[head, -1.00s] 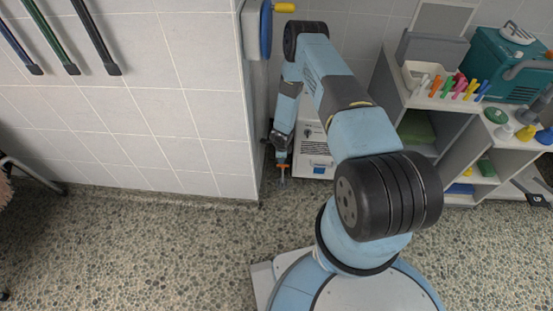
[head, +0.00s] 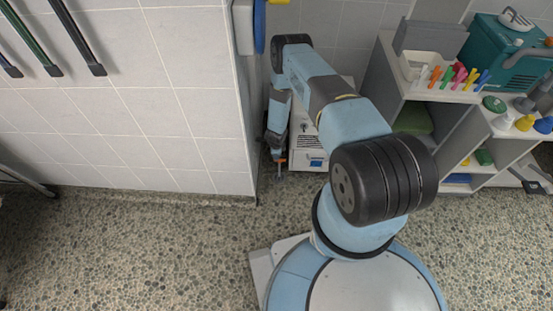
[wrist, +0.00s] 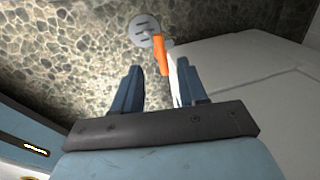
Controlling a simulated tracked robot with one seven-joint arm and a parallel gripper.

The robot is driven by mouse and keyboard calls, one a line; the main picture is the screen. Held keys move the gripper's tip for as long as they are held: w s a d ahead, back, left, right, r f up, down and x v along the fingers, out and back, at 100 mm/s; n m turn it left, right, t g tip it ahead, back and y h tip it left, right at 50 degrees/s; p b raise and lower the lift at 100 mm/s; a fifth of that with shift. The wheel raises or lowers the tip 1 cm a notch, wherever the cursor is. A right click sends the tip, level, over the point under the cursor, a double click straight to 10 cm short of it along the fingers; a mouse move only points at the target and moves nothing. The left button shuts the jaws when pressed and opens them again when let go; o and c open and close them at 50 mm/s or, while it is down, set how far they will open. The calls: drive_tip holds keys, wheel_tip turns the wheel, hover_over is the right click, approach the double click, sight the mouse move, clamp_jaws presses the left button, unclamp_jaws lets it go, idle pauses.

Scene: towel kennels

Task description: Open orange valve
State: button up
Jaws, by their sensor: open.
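The orange valve handle (wrist: 160,54) shows in the wrist view as a short bar. It lies between my fingertips across the picture and just past them, with a gap on the left; contact on the right is unclear. A white part shows beside it. In the head view the orange handle (head: 281,161) is a small patch low by the wall corner. My gripper (wrist: 157,70) is open, its blue fingers on both sides of the handle's line. In the head view my gripper (head: 277,148) points down there, small and partly unclear.
A white cabinet (head: 309,150) stands close right of my gripper, and the tiled wall (head: 185,130) ends close left. A grey round floor piece (wrist: 143,31) lies beyond the handle. Shelves (head: 440,125) stand at the right. The speckled floor (head: 140,250) at the left is clear.

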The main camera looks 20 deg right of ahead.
sight(279, 161)
drive_tip(key=shift+w+d+f, duration=0.1)
drive_tip(key=shift+w+f, duration=0.15)
drive_tip(key=shift+f, duration=0.9)
drive_tip(key=shift+w+d+f, duration=0.1)
drive_tip(key=shift+w+f, duration=0.1)
drive_tip(key=shift+f, duration=1)
drive_tip(key=shift+w+f, duration=0.25)
drive_tip(key=shift+f, duration=0.9)
drive_tip(key=shift+c, duration=0.2)
clamp_jaws()
drive_tip(key=shift+a, duration=0.1)
